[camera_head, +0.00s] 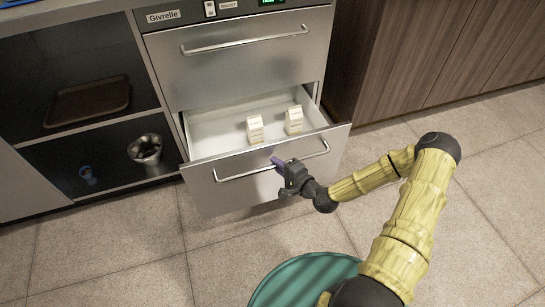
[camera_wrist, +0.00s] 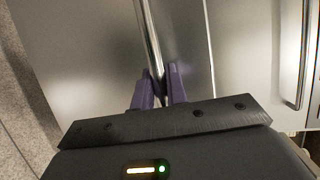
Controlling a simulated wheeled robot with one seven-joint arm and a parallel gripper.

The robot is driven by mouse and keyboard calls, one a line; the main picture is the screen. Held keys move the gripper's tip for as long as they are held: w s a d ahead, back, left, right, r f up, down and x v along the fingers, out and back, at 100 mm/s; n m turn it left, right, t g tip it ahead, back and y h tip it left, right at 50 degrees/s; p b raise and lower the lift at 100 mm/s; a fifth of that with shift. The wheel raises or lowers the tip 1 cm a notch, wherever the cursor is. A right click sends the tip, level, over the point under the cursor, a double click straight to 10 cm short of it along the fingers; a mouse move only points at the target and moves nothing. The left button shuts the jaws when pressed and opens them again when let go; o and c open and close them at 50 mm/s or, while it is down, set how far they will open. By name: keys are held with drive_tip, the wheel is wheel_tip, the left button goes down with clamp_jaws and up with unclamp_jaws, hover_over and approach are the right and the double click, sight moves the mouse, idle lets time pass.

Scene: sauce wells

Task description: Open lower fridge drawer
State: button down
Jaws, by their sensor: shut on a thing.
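The lower fridge drawer (camera_head: 260,183) is steel-fronted and stands pulled out part way, so its white inside shows. Two pale blocks or packs (camera_head: 255,129) (camera_head: 293,119) stand in it. My gripper (camera_head: 279,163) is at the middle of the drawer's bar handle (camera_head: 233,177), with its purple fingers shut on the bar. In the wrist view the handle bar (camera_wrist: 149,40) runs down between the purple fingertips (camera_wrist: 160,88). The upper drawer (camera_head: 240,60) is shut.
An open shelf unit at left holds a brown tray (camera_head: 87,101), a metal pot (camera_head: 145,150) and a small blue item (camera_head: 88,175). Wooden cabinets (camera_head: 440,50) stand at right. Tiled floor (camera_head: 130,245) lies in front. A teal round surface (camera_head: 300,283) is at the bottom.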

drive_tip(key=shift+s+d+p, duration=0.15)
drive_tip(key=shift+s+d, duration=0.05)
drive_tip(key=shift+s, duration=0.75)
drive_tip(key=shift+s+d+p, duration=0.15)
drive_tip(key=shift+s+d, duration=0.05)
drive_tip(key=shift+s, duration=0.7)
drive_tip(key=c, duration=1.4)
unclamp_jaws()
drive_tip(key=shift+w+f, duration=0.1)
drive_tip(key=shift+d, duration=0.1)
drive_tip(key=p+v, duration=0.4)
drive_tip(key=v, duration=1.3)
drive_tip(key=shift+d, duration=0.15)
